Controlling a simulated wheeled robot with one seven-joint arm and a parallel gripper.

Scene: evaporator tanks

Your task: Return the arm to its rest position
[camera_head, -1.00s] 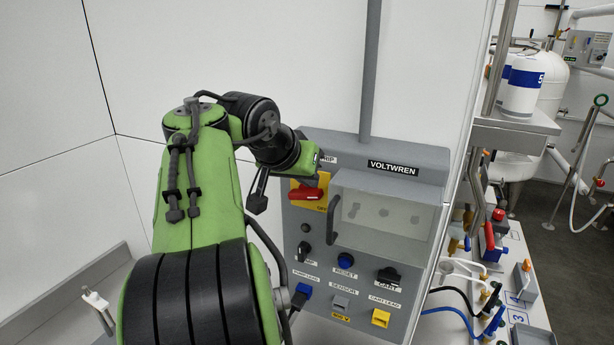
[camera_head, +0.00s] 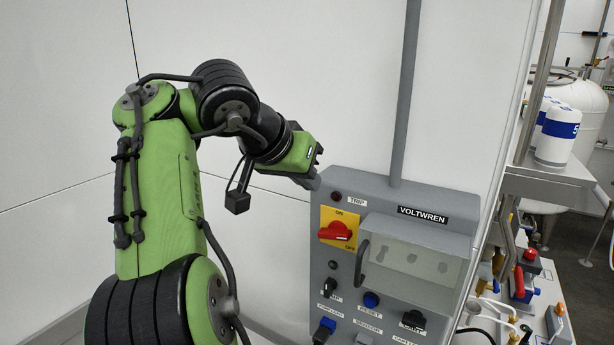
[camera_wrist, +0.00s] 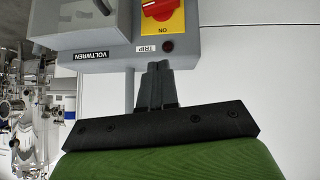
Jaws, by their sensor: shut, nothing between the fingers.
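My green and black arm stands at the left of the head view, bent at the top, with its end pointing down to the right. My gripper (camera_head: 310,180) is just above and left of the grey VOLTWREN panel (camera_head: 464,228). In the wrist view my gripper (camera_wrist: 157,68) is shut and empty, its fingers together in front of the panel's edge near the TRIP label (camera_wrist: 147,48). I cannot tell the exact gap between fingers and panel. The red rotary switch (camera_head: 335,231) on its yellow plate also shows in the wrist view (camera_wrist: 160,9).
The panel has a clear hinged cover (camera_head: 405,255) with a handle, and several knobs and sockets below. A grey conduit (camera_head: 403,90) rises from its top. Shelves with white canisters (camera_head: 557,138) stand at the right. The white wall behind my arm is clear.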

